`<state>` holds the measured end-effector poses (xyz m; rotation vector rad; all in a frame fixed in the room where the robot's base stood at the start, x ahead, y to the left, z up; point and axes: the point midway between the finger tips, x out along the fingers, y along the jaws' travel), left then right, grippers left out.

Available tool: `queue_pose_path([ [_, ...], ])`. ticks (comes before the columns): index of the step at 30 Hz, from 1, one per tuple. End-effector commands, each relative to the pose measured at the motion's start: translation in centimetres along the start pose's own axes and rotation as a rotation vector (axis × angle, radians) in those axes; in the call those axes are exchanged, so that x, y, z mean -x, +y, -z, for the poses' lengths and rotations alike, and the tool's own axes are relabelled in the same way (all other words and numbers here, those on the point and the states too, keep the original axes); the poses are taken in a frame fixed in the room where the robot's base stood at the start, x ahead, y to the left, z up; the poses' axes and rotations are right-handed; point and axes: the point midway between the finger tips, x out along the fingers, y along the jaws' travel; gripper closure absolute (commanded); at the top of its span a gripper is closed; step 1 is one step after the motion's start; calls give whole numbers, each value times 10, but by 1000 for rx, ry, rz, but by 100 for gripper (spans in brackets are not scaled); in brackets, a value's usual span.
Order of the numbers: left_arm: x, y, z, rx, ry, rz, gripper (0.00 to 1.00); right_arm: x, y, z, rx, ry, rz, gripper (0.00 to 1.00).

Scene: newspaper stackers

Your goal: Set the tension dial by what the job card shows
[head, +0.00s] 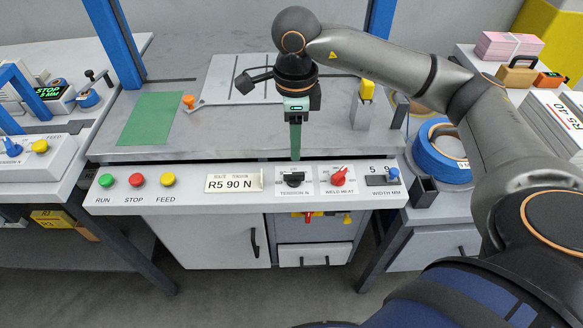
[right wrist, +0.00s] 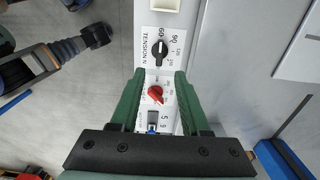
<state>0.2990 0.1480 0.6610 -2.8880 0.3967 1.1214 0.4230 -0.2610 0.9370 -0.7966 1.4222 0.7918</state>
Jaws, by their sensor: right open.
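The job card (head: 233,181) on the front panel reads R5 90 N, with "tension" in small print above. The black tension dial (head: 293,180), marked TENSION N, is right of the card. It also shows in the right wrist view (right wrist: 160,50), with 60 and 90 among its marks; I cannot surely read its pointer. My right gripper (head: 296,158) hangs above the panel near the dial, pointing down. In the right wrist view its green fingers (right wrist: 160,76) are apart and empty, with the red weld heat dial (right wrist: 155,93) between them in the picture. My left gripper is not visible.
A blue strap roll (head: 432,160) lies farther right. The green mat (head: 148,119) is bare.

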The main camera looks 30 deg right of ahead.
Motion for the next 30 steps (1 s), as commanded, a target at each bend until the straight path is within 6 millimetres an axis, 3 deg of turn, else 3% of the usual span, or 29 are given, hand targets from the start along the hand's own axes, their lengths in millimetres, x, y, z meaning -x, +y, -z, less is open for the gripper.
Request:
queue_pose_path([
  [6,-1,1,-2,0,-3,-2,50,-48,1,0,1,2,-5,54],
  [12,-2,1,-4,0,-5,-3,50,-77,1,0,0,-1,-3,54],
  [18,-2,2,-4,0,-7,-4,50,-89,1,-1,2,-2,-2,54],
  [26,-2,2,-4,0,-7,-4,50,-90,1,-1,2,-2,-2,54],
  [30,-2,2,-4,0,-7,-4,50,-90,1,-1,2,-3,-2,70],
])
